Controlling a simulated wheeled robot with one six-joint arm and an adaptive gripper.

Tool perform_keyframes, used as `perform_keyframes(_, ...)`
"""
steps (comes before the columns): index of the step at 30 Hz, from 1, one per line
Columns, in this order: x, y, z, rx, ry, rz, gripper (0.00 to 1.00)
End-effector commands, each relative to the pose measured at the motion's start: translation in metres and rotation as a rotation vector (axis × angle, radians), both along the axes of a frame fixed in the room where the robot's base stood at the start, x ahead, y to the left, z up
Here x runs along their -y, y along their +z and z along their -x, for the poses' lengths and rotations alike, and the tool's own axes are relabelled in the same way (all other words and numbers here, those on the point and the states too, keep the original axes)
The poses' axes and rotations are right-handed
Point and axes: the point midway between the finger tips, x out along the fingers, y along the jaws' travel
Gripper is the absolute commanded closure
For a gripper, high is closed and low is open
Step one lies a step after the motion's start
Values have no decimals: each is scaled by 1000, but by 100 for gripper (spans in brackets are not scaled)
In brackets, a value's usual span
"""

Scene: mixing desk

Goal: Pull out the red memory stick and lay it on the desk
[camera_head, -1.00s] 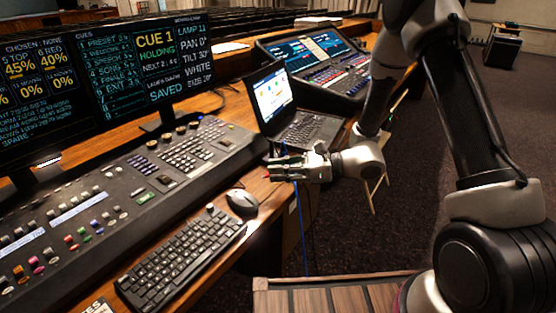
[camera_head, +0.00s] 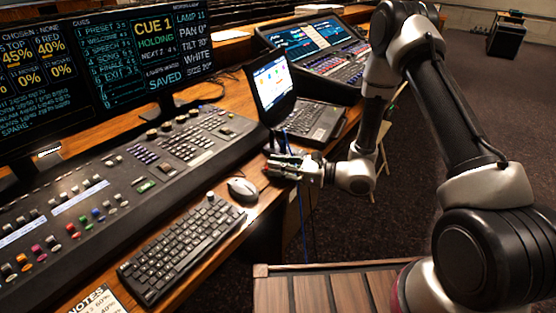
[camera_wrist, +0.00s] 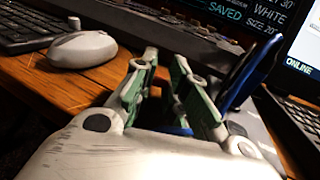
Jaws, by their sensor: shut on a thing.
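My gripper (camera_head: 272,165) is low over the desk's front edge, between the mouse and the laptop. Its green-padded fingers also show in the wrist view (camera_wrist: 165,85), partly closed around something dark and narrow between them. The red memory stick cannot be made out clearly now; the fingers and shadow hide it. The laptop (camera_head: 300,118) stands open just behind and to the right of my gripper, which looks apart from it.
The white mouse (camera_head: 242,190) and black keyboard (camera_head: 180,250) are to the left on the wooden desk (camera_head: 262,204). A lighting console (camera_head: 130,180) lies behind them. A second console (camera_head: 325,60) stands beyond the laptop. A blue cable (camera_head: 303,215) hangs below the desk edge.

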Motion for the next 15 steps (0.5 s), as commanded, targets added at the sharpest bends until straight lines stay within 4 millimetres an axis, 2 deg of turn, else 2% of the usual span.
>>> perform_keyframes(13, 0, -6, 0, 0, 0, 0, 94)
perform_keyframes(14, 0, -6, 0, 0, 0, 0, 81)
perform_keyframes(15, 0, -6, 0, 0, 0, 0, 74)
